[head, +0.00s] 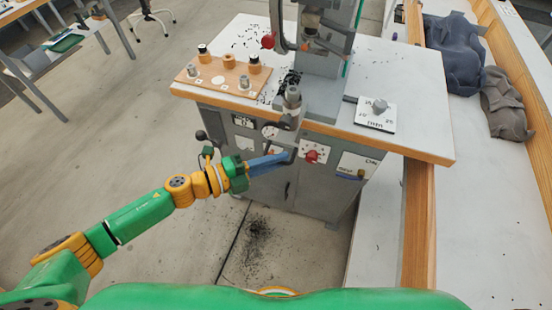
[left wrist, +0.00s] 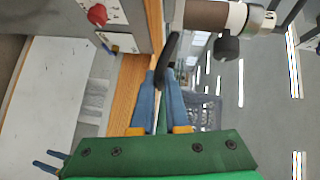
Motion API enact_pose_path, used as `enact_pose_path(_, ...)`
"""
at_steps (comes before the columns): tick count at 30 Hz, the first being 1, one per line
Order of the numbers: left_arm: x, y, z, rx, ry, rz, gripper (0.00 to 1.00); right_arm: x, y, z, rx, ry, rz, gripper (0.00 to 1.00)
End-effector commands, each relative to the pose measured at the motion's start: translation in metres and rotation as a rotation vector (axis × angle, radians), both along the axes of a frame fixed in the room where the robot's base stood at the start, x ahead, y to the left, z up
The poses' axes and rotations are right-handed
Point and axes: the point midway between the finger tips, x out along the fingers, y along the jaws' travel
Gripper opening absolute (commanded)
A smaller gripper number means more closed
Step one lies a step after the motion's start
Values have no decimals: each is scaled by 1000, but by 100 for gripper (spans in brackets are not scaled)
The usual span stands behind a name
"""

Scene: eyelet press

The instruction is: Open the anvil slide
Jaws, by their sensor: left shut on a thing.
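The grey press (head: 322,75) stands on the white-topped cabinet. A grey slide block with an upright metal post (head: 292,98) juts out at the cabinet's front edge. A dark handle (head: 293,154) hangs below it. My left gripper (head: 286,157) has its blue fingers at this handle, in front of the cabinet. In the left wrist view the fingers (left wrist: 168,78) are closed around the black handle (left wrist: 169,52). Two blue fingertips of my right gripper (left wrist: 50,163) show apart at the lower left of that view. The head view does not show my right gripper.
A wooden block (head: 222,78) with several posts and knobs sits at the tabletop's left. A white labelled plate (head: 375,116) lies at the right. A black-knobbed lever (head: 201,135) stands near my left wrist. A red knob (head: 311,156) is on the cabinet front. Dark bits litter table and floor.

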Motion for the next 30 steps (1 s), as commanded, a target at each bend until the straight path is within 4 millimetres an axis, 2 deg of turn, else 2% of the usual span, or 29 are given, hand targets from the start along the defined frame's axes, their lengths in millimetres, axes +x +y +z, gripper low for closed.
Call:
enact_pose_path(4, -1, -1, 0, -1, 0, -2, 0, 5, 0, 0, 1, -9, 0, 50)
enact_pose_path(5, 0, -1, 0, 0, 0, -2, 15, 5, 0, 0, 1, -10, 0, 50)
enact_pose_path(6, 0, -1, 0, 0, 0, -2, 26, 5, 0, 0, 1, -10, 0, 50)
enact_pose_path(8, 0, -1, 0, -1, 0, -2, 42, 5, 0, 0, 1, -10, 0, 50)
enact_pose_path(17, -1, 1, 1, -1, 0, -1, 42, 5, 1, 0, 1, -10, 0, 50)
enact_pose_path(25, -24, 48, 4, 3, 0, 0, 42, 5, 1, -15, 2, -10, -1, 50)
enact_pose_path(30, -31, 62, 9, 0, 0, -1, 42, 5, 1, -18, 2, -9, -1, 50)
